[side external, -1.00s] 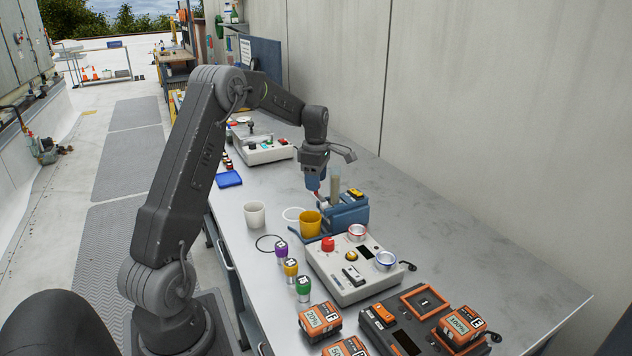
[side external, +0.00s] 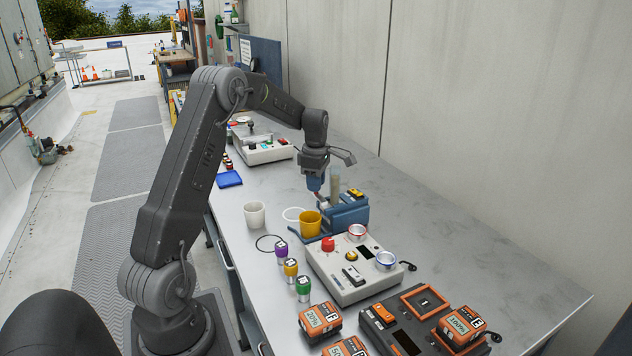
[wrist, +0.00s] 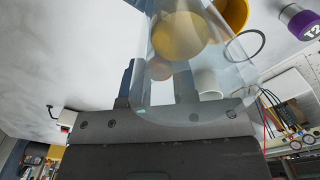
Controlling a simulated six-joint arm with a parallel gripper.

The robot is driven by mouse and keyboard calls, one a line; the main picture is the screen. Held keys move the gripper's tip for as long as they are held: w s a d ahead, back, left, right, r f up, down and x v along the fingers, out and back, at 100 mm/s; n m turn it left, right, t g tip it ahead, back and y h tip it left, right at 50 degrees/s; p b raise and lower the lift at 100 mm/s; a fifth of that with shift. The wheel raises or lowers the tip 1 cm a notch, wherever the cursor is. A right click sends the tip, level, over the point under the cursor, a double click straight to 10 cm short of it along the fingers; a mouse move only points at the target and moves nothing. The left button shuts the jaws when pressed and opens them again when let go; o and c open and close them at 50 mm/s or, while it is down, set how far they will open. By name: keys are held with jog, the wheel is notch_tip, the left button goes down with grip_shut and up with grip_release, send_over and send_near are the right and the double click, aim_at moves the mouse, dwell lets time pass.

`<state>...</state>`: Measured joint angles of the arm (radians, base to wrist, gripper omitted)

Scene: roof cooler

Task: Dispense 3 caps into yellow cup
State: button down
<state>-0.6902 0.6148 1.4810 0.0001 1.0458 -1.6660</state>
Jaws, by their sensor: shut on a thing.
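The yellow cup (side external: 310,226) stands upright on the bench, just in front of the blue dispenser (side external: 348,214). A clear upright tube (side external: 335,188) rises from the dispenser. In the wrist view the tube (wrist: 232,72) fills the near middle, with a tan disc (wrist: 180,36) showing in it. The yellow cup's edge (wrist: 236,12) shows behind. My gripper (side external: 319,193) is low beside the tube, above and behind the cup. It is shut on a small reddish knob (wrist: 160,69), seen blurred through the tube. How the knob joins the dispenser is hidden.
A white cup (side external: 254,214) stands left of the yellow one. A control box (side external: 340,284) with a red button is close in front. Purple (side external: 281,252), yellow and green capped pieces stand beside it. Orange blocks crowd the front. The bench right of the dispenser is clear.

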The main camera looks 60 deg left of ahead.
jog(key=s, duration=0.6)
jog(key=shift+s, duration=0.25)
jog(key=c, duration=0.9)
grip_release()
notch_tip(320, 180, up, 14)
jog(key=shift+f, duration=0.1)
